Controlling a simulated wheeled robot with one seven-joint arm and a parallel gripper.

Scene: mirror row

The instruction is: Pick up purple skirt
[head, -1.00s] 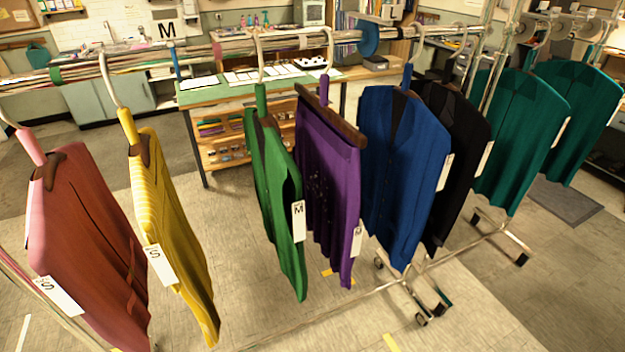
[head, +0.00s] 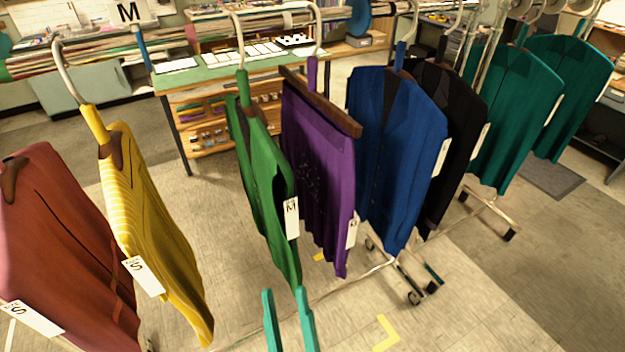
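The purple skirt (head: 318,170) hangs from a wooden bar hanger with a purple neck on the rail, between the green garment and the blue jacket. A white tag hangs at its right edge. My gripper (head: 289,292) shows at the bottom of the head view as two teal fingers pointing up, spread apart with nothing visible between them. It is below the skirt in the picture, near the green garment's lower tip, and apart from the skirt's hanger.
A green garment (head: 262,180) hangs just left of the skirt and a blue jacket (head: 395,150) just right. Yellow (head: 150,220) and red (head: 60,240) garments hang further left; black (head: 445,130) and teal ones (head: 515,120) hang right. A workbench (head: 215,75) stands behind.

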